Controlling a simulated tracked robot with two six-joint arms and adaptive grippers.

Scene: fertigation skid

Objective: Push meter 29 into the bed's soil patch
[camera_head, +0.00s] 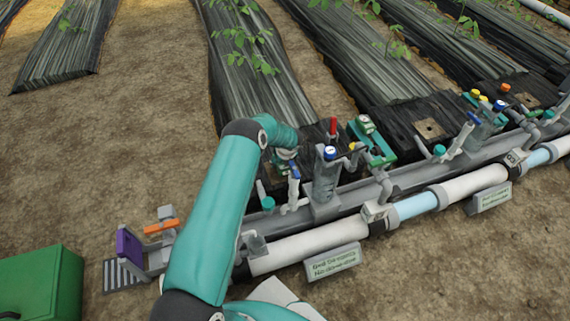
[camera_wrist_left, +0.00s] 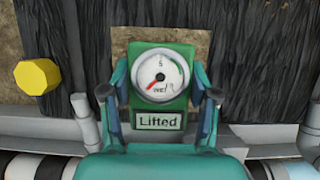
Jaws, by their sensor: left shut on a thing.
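The green meter (camera_wrist_left: 160,80) has a round white dial with a red needle and a label reading "Lifted". My left gripper (camera_wrist_left: 162,95) is shut on it, with one finger on each side, in the left wrist view. The brown soil patch (camera_wrist_left: 196,42) shows behind the meter, set in black film; the meter covers most of it. I cannot tell how far the meter is from the soil. In the head view my left gripper (camera_head: 287,160) is small, at the near end of a black-covered bed (camera_head: 245,80), partly hidden by my arm. My right gripper is not in view.
Valves and coloured caps crowd the pipe line; a red handle (camera_head: 333,126) and a green device (camera_head: 376,150) stand right of my gripper. A yellow knob (camera_wrist_left: 36,77) is left of the meter. Another brown patch (camera_head: 430,128) lies farther right. A green box (camera_head: 45,285) is at lower left.

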